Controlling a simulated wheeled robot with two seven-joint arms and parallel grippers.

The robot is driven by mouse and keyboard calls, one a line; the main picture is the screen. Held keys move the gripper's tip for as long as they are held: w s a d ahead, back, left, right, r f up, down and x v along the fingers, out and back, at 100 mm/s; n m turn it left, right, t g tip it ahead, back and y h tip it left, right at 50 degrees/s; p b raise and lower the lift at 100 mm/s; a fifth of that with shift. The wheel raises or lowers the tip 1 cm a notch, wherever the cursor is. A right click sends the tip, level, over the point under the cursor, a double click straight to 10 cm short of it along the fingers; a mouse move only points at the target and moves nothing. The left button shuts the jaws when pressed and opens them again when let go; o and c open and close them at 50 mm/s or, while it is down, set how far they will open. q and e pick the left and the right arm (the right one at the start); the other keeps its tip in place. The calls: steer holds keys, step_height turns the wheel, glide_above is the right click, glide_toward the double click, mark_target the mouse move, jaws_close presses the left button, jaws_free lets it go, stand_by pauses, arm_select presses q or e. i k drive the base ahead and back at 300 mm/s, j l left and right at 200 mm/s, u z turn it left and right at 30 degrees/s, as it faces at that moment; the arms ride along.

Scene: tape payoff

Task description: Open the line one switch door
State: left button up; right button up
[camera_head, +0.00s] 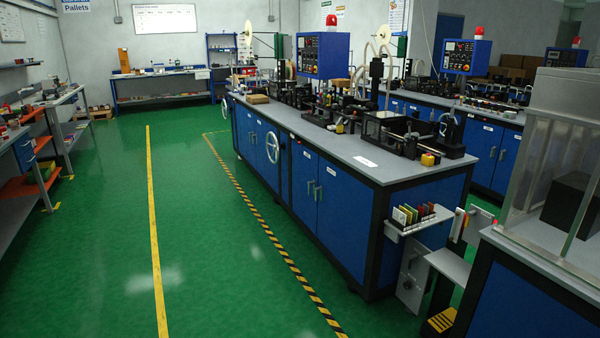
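Neither of my grippers is in view. The line one switch door is not plainly marked in this view, and I cannot tell which panel it is. A grey panel (412,272) with a small dark round detail is at the near end of the long blue machine bench (338,208). A smaller grey part with red and yellow (462,226) stands to its right. The bench's blue side doors (340,200) with paired handles look shut.
Green floor with a yellow line (153,230) and a striped line (270,235) is clear left of the bench. A small shelf with coloured cards (418,222) juts from the bench end. A glass-sided cabinet (550,170) stands at right. A yellow-topped step (441,320) is low between.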

mark_target(345, 204)
steer(key=i, duration=1.6)
steer(key=i+z, duration=0.15)
steer(key=i, duration=0.35)
steer(key=i+j+z, duration=0.15)
steer(key=i, duration=0.3)
steer(key=i+j+z, duration=0.1)
steer(key=i, duration=0.35)
steer(key=i+j+z, duration=0.3)
steer(key=i+z, duration=0.2)
steer(key=i+j+z, duration=0.5)
steer(key=k+l, duration=0.05)
